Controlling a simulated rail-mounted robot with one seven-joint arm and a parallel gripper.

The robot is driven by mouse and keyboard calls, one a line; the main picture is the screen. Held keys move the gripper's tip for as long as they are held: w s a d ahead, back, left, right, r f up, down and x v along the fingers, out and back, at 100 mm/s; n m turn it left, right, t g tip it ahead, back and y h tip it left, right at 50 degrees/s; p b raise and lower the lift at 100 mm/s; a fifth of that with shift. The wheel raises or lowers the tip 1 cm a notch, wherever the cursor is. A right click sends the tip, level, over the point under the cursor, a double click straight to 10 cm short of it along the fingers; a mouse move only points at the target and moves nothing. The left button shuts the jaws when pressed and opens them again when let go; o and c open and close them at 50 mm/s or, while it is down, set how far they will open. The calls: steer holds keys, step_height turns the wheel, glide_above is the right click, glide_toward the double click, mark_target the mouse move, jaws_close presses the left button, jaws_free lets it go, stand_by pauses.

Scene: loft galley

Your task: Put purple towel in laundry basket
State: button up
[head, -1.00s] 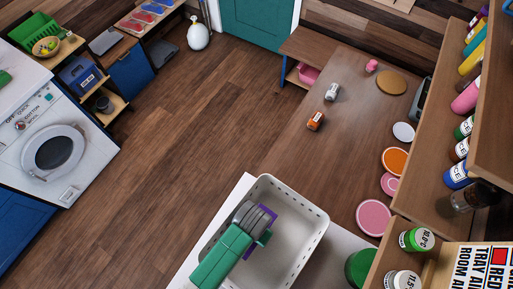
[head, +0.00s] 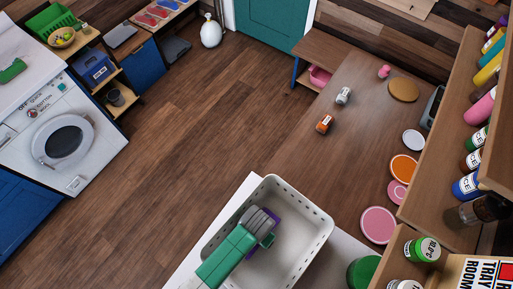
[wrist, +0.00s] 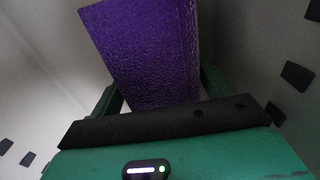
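The white laundry basket (head: 318,214) with holes in its walls stands at the bottom middle of the head view. My gripper (head: 266,238) reaches down inside the basket's opening, close to its left wall. The purple towel (head: 274,220) is mostly hidden by my gripper in the head view. In the wrist view the towel (wrist: 150,50) sits between the two green fingers and fills the gap, so my gripper looks shut on it. Pale basket walls surround it there. I cannot tell whether the towel touches the basket floor.
The basket rests on a pale surface (head: 240,200). Shelves (head: 450,130) with several bottles stand at the right. A brown table (head: 345,140) with small items is behind. A washing machine (head: 90,115) is at the left. The wooden floor (head: 180,140) between is clear.

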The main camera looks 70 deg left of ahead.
step_height(320, 180, up, 12)
steer(key=shift+r+p, duration=0.2)
steer(key=shift+p, duration=0.1)
steer(key=shift+w, duration=0.1)
stand_by(0.4)
steer(key=w+r+m+t+y, duration=0.2)
steer(key=w+r+t, duration=0.4)
steer(key=w+r, duration=0.8)
steer(key=w+d+r+m+t, duration=0.1)
steer(key=w+d+r+t, duration=0.15)
steer(key=w+r, duration=0.45)
steer(key=w+d+r+t, duration=0.1)
steer(key=w+r+t, duration=0.3)
steer(key=r, duration=0.6)
steer(key=d+r+m+t, duration=0.1)
steer(key=d+r+t, duration=0.2)
steer(key=r, duration=0.6)
steer(key=d+r+t, duration=0.3)
steer(key=r, duration=0.6)
steer(key=s+d+r+m+t, duration=0.1)
steer(key=s+d+r+t, duration=0.2)
steer(key=r, duration=0.6)
steer(key=s+d+r+t+h+p, duration=0.1)
steer(key=s+d+r+t, duration=0.2)
steer(key=r, duration=0.7)
steer(key=shift+s+m+h, duration=0.3)
steer(key=shift+s+m, duration=0.1)
steer(key=shift+s, duration=0.25)
